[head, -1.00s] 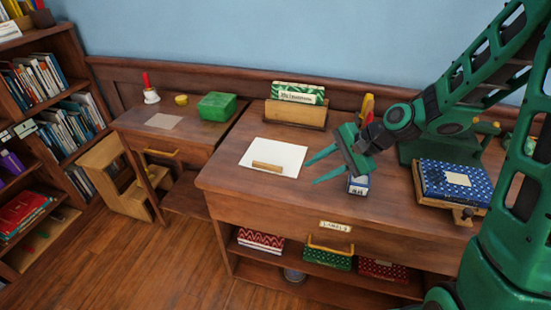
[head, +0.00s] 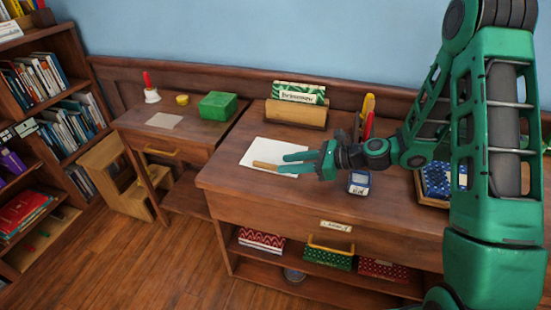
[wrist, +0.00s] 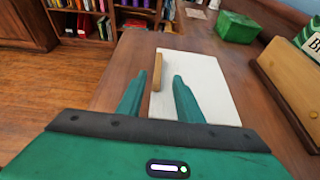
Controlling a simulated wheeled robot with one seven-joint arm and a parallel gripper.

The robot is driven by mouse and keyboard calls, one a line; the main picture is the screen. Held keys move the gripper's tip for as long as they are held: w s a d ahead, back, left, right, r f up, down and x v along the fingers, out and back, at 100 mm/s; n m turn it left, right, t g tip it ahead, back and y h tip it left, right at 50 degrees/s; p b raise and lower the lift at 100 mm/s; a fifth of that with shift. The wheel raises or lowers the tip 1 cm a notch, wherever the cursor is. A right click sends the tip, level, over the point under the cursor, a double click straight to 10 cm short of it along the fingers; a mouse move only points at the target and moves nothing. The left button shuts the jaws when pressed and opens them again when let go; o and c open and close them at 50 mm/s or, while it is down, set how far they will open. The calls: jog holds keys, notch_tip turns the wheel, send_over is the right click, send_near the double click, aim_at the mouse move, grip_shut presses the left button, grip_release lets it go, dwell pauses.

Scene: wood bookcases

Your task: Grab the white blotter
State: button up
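The white blotter (head: 262,148) is a flat white sheet lying on the wooden desk, with a light wooden strip (head: 264,165) along its front side. In the wrist view the blotter (wrist: 205,85) lies ahead, and the strip (wrist: 157,72) stands in line with the gap between my fingers. My gripper (head: 283,163) is open, low over the blotter's right part, its fingers pointing left toward the strip. The fingers (wrist: 154,92) show nothing between them at their tips. I cannot tell whether they touch the sheet.
A wooden holder with a green-bordered card (head: 297,115) stands behind the blotter. A green box (head: 217,106) sits on the lower side desk. The desk left and front of the blotter is clear.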

aim_at(270, 165)
jog(key=shift+s+r+x, duration=0.1)
jog(key=shift+r+x, duration=0.05)
jog(key=shift+x, duration=1.25)
jog(key=shift+s+r+x, duration=0.1)
jog(key=shift+x, duration=1.3)
jog(key=shift+a, duration=0.15)
jog(key=shift+c, duration=0.4)
grip_shut()
